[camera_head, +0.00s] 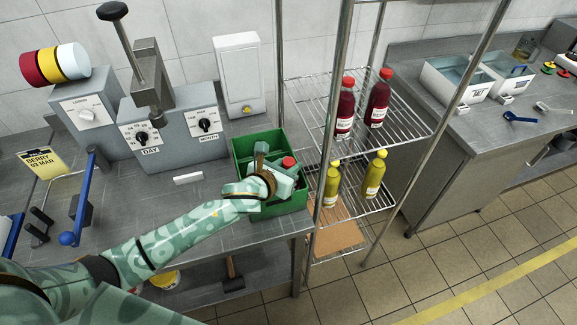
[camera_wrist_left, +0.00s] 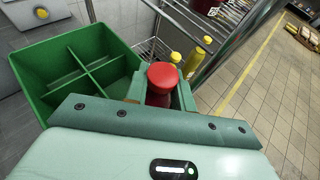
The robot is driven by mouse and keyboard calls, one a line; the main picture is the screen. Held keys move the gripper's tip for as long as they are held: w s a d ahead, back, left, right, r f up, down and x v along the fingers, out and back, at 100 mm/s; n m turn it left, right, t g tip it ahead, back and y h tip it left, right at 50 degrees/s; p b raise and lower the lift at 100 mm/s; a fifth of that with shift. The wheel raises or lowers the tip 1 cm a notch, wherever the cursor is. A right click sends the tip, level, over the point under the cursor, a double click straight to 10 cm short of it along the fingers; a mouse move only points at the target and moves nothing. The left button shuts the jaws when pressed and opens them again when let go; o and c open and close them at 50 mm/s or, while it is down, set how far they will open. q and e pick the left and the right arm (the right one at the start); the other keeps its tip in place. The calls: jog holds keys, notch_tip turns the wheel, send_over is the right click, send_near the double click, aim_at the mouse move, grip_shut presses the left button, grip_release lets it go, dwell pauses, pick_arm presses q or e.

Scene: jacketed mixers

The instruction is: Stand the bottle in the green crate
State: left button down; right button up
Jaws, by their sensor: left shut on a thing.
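The green crate (camera_head: 243,146) stands on the steel counter at the middle of the head view. In the left wrist view the crate (camera_wrist_left: 48,60) shows crossed dividers and empty compartments at the left. My left gripper (camera_head: 282,170) is over the crate's right front part, shut on a bottle. The bottle's red cap (camera_head: 289,162) shows between the fingers; in the left wrist view the bottle (camera_wrist_left: 163,77) has a red cap and a dark red body, apparently upright. Its lower part is hidden, so I cannot tell whether its base is inside a compartment or touches the crate floor. My right gripper is not in view.
A wire rack right of the crate holds red bottles (camera_head: 345,108) above and yellow bottles (camera_head: 374,175) below. A rack post stands close by the crate. Grey date dial boxes (camera_head: 170,135) stand behind left, a blue-handled lever (camera_head: 83,200) at left.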

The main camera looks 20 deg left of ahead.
pick_arm(q)
jog(key=shift+r, duration=0.15)
jog(key=c, duration=1.2)
grip_release()
jog(key=shift+f, duration=0.2)
jog(key=shift+o, duration=0.2)
jog(key=shift+r, duration=0.2)
jog(key=p+v, duration=0.2)
jog(key=v, duration=1)
